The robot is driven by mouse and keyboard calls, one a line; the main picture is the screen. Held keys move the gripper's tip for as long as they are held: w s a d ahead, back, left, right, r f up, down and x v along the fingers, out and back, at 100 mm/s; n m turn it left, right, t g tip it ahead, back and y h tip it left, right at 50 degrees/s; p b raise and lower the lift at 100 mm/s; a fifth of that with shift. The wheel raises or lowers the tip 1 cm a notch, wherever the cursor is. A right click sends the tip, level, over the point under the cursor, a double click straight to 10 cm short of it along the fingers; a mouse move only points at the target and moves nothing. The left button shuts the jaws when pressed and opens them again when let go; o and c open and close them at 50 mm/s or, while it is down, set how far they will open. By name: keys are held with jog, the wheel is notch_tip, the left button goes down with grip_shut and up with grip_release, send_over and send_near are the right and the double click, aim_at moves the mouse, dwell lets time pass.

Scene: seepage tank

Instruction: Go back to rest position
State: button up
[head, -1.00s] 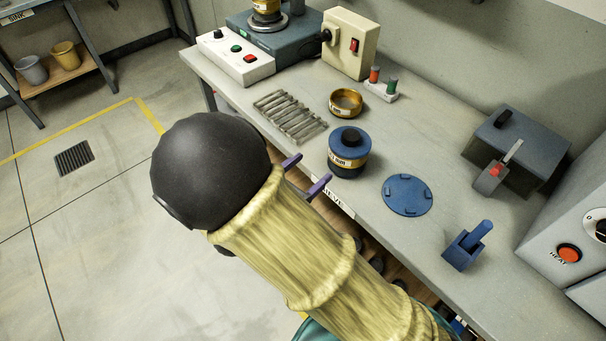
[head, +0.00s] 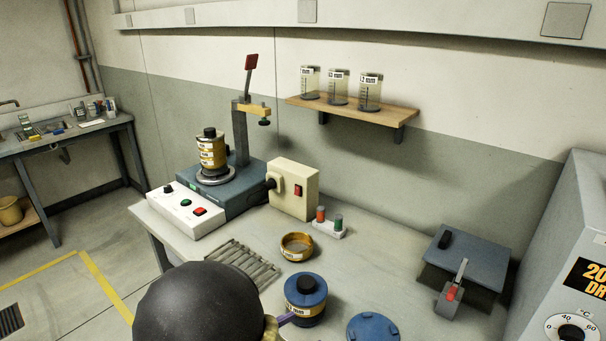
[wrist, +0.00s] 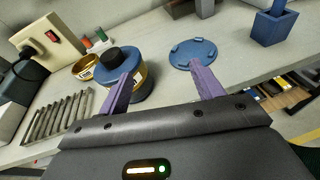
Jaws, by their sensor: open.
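My gripper (wrist: 163,88) shows in the wrist view with its two purple fingers spread apart and nothing between them. A blue-lidded container (wrist: 121,72) stands on the bench beyond the left finger, which partly covers it. A flat blue disc (wrist: 193,53) lies beyond the right finger. In the head view my dark rounded wrist covers the lower middle, and only a bit of one purple finger shows beside the blue-lidded container (head: 305,299). I cannot tell from these views whether the finger touches it.
A dark blue box (head: 466,262) and a grey oven (head: 570,240) stand at right.

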jog(key=s+d+r+m+g+y+p, duration=0.1)
jog(key=s+d+m+g+y+p, duration=0.4)
jog(key=d+m+g, duration=0.7)
jog(key=d+r+m+t+y+p, duration=0.2)
jog(key=d+r+m+t+y, duration=0.2)
jog(key=r+m, duration=0.4)
jog(key=w+d+m+y, duration=0.1)
jog(key=m+y, duration=0.1)
jog(key=m, duration=0.3)
jog(key=shift+m+p, duration=0.4)
dwell(0.6)
